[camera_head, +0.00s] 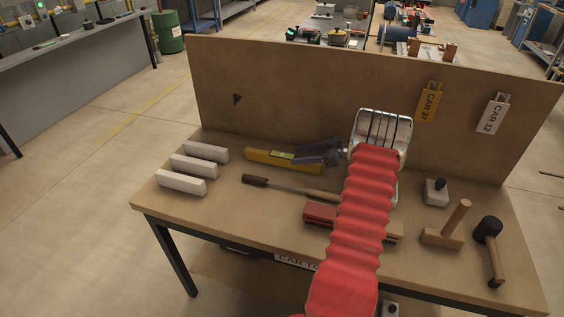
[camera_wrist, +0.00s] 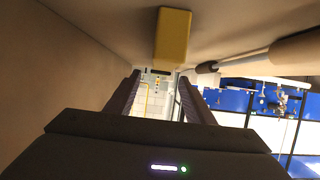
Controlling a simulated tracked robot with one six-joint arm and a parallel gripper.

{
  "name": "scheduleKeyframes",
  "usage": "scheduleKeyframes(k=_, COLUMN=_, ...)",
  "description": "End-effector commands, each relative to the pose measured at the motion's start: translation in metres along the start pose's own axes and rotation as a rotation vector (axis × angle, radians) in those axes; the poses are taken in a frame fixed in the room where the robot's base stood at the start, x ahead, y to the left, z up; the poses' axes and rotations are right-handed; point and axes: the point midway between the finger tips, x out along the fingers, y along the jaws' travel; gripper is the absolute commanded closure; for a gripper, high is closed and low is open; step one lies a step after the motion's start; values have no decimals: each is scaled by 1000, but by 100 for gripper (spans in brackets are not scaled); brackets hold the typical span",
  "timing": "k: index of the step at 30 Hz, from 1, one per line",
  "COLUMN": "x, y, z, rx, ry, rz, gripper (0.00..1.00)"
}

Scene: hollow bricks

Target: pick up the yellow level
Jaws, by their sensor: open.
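The yellow level (camera_head: 262,158) lies on the workbench near the back panel, with a green vial in its middle. My gripper (camera_head: 300,153) points left at the level's right part, and its dark fingers hide some of that end. In the wrist view the level's yellow end (camera_wrist: 172,38) shows just past the fingertips of my gripper (camera_wrist: 159,77), toward the top of the picture. The fingers are apart with nothing between them. I cannot tell whether a finger touches the level.
Several pale blocks (camera_head: 195,166) are at left. A red block (camera_head: 320,212), a wooden mallet (camera_head: 445,236) and a black-headed mallet (camera_head: 490,240) are nearer or right. The brown back panel (camera_head: 275,90) stands close behind.

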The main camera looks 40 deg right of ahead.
Motion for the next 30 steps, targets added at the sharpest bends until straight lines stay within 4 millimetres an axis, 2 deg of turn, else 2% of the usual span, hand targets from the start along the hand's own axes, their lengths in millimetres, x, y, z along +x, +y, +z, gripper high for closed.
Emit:
scheduleKeyframes(k=3, x=18, y=-1, z=0, rx=1, ry=0, rz=-3, gripper=52)
scheduleKeyframes(k=6, x=26, y=0, z=0, rx=1, ry=0, rz=-1, gripper=52)
scheduleKeyframes(k=20, x=33, y=0, z=0, rx=1, ry=0, rz=-2, gripper=52)
scheduleKeyframes(k=30, x=74, y=-1, z=2, rx=1, ry=0, rz=-3, gripper=52)
